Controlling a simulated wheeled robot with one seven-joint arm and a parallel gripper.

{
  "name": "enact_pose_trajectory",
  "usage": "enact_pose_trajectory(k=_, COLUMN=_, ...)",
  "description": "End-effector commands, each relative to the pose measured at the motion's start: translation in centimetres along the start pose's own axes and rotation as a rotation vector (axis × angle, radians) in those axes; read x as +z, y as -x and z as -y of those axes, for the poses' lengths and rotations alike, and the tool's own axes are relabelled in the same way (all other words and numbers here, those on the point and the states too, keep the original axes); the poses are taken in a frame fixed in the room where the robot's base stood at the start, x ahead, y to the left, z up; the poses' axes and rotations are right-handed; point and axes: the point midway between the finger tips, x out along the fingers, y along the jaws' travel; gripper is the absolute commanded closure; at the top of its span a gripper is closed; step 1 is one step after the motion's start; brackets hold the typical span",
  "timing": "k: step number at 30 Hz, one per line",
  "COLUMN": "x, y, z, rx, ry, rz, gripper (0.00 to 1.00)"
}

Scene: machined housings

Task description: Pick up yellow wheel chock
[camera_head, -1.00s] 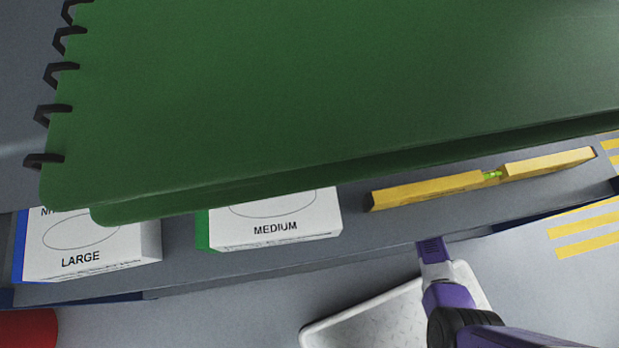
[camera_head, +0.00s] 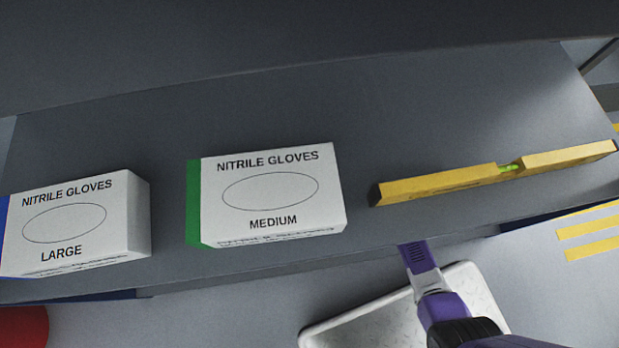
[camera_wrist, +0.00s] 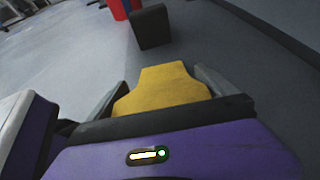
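A yellow block, which looks like the wheel chock (camera_wrist: 165,88), fills the space between the two grey fingers of my gripper (camera_wrist: 162,92) in the wrist view. It is narrower at its far end and sits close against the dark front of the purple gripper body. The fingers lie along both its sides and look closed on it. Its underside is hidden. In the head view only part of my purple arm shows at the lower right; my fingers and the chock are not visible there.
A grey shelf (camera_head: 270,115) holds a LARGE glove box (camera_head: 75,225), a MEDIUM glove box (camera_head: 270,195) and a yellow spirit level (camera_head: 440,184). A white tray-like surface (camera_head: 370,328) lies below.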

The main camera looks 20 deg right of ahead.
Motion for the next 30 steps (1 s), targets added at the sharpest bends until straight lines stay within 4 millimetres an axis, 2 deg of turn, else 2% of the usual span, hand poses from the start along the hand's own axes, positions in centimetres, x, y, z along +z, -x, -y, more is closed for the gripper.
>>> enact_pose_trajectory(k=1, x=0.0, y=0.0, z=0.0, rx=0.000, ry=0.000, rz=0.000, gripper=0.16)
enact_pose_trajectory(k=11, x=0.0, y=0.0, z=0.0, rx=0.000, ry=0.000, rz=0.000, gripper=0.80)
enact_pose_trajectory(k=20, x=0.5, y=0.2, z=0.1, rx=-0.001, ry=0.002, rz=0.002, gripper=0.82)
enact_pose_trajectory(k=23, x=1.4, y=0.6, z=0.1, rx=-0.001, ry=0.003, rz=0.002, gripper=0.82)
enact_pose_trajectory(k=30, x=5.1, y=2.1, z=0.0, rx=-0.001, ry=0.002, rz=0.002, gripper=0.82)
